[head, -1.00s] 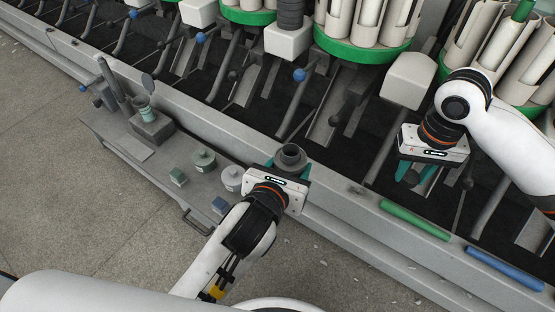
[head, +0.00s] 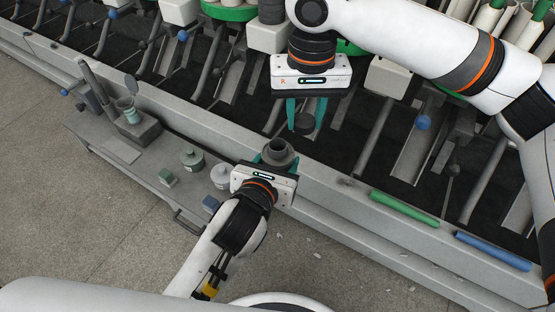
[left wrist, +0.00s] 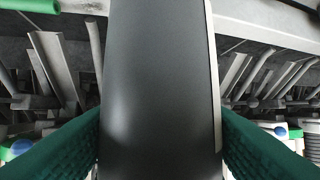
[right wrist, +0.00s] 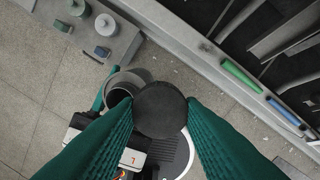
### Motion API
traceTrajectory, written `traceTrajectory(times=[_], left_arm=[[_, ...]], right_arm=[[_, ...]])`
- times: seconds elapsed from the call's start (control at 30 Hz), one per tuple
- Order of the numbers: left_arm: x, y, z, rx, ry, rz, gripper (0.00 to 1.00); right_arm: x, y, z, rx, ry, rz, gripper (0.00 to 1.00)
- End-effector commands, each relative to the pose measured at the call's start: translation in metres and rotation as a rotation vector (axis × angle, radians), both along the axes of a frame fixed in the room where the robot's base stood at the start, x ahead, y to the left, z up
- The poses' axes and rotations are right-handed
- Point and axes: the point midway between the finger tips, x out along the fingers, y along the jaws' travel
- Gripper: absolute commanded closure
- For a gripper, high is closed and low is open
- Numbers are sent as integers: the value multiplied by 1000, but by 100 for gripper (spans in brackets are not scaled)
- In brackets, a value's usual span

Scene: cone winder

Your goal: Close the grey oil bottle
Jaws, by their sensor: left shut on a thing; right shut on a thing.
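The grey oil bottle (head: 279,154) is open at the top, its dark mouth facing up. My left gripper (head: 274,158) is shut on its body. In the left wrist view the bottle's dark grey wall (left wrist: 158,90) fills the middle between the teal fingers. My right gripper (head: 305,118) is shut on a dark round cap (head: 304,124). It holds the cap above and slightly right of the bottle, apart from it in the head view. In the right wrist view the cap (right wrist: 160,110) partly overlaps the bottle's open mouth (right wrist: 121,88).
A grey bench (head: 120,150) at left carries lidded pots (head: 220,176), small blocks and a holder with a greenish cup (head: 130,112). A green tube (head: 404,208) and a blue tube (head: 492,251) lie on the machine's ledge. The winder stands behind my right gripper.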

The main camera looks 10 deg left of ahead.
Motion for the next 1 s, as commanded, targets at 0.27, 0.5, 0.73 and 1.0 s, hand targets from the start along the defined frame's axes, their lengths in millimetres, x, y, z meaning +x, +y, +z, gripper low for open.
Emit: traceTrajectory(times=[0.27,0.5,0.73,1.0], left_arm=[[0,0,1,-1,-3,0,86],[0,0,1,-1,-3,0,86],[0,0,1,-1,-3,0,86],[0,0,1,-1,-3,0,86]], right_arm=[[-15,41,23,1,-1,16,86],[-16,44,24,2,1,16,86],[-16,43,22,2,1,16,86],[-16,43,3,1,2,15,86]])
